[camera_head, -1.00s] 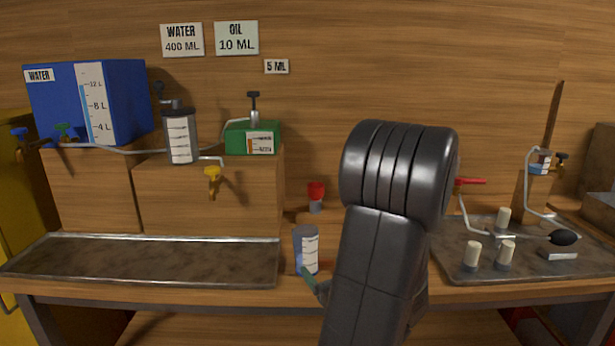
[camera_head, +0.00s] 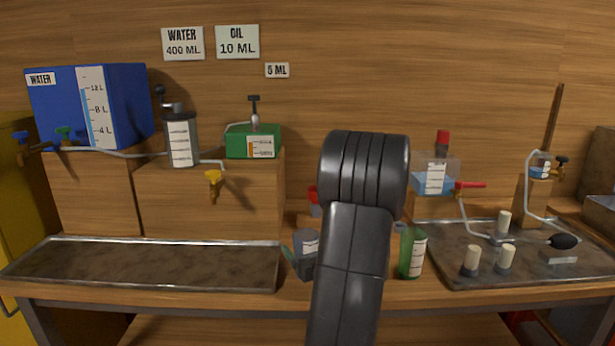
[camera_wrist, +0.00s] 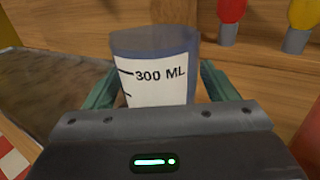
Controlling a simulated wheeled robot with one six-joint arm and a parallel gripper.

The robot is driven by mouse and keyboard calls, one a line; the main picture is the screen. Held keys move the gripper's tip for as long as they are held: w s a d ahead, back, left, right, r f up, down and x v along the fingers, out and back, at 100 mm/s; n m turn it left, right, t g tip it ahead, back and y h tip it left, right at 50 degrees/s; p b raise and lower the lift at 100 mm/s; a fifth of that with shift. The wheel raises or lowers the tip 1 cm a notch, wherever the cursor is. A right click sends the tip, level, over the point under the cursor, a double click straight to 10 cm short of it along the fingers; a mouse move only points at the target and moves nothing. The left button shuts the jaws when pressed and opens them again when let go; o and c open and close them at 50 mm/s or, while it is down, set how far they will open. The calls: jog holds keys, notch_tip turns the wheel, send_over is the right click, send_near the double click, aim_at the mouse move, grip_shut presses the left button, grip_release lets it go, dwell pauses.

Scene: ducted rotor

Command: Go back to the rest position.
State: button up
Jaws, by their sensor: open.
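My gripper (camera_wrist: 156,88) is open, with its green fingers on either side of a clear beaker (camera_wrist: 155,65) marked 300 ML in the wrist view. Whether the fingers touch it is not clear. In the head view the beaker (camera_head: 307,242) stands on the bench, partly hidden by my gripper (camera_head: 301,262) and arm. My dark arm rises in the middle of the head view and covers part of the bench behind it.
A metal tray (camera_head: 140,282) lies left, below the blue water tank (camera_head: 130,105) and green oil box (camera_head: 268,131). A green bottle (camera_head: 412,253) stands right of my arm. A second tray (camera_head: 455,268) holds white-topped pegs. A red-capped flask (camera_head: 436,178) stands behind.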

aim_at(308, 232)
jog(key=shift+f, duration=0.15)
jog(key=shift+f+b, duration=0.25)
jog(key=shift+b, duration=0.1)
jog(key=v, duration=1.4)
jog(key=x, duration=1.3)
jog(key=shift+w+a+r, duration=0.1)
jog(key=shift+w+a, duration=0.1)
jog(key=shift+w, duration=0.05)
notch_tip(308, 232, up, 9)
jog(key=p, duration=0.6)
jog(key=shift+w+p, duration=0.15)
jog(key=shift+p, duration=0.15)
jog(key=shift+a+f+p, duration=0.1)
jog(key=shift+f+p, duration=0.1)
jog(key=shift+p, duration=0.2)
jog(key=shift+w+f+p, duration=0.1)
jog(key=shift+p, duration=0.8)
jog(key=m+t+h+p, duration=0.1)
jog(key=h+p, duration=0.1)
jog(key=p, duration=0.4)
jog(key=shift+d, duration=0.2)
jog(key=shift+s+d+f+m+h+p, duration=0.2)
jog(key=shift+s+m+h+p, duration=0.25)
jog(key=shift+p, duration=0.6)
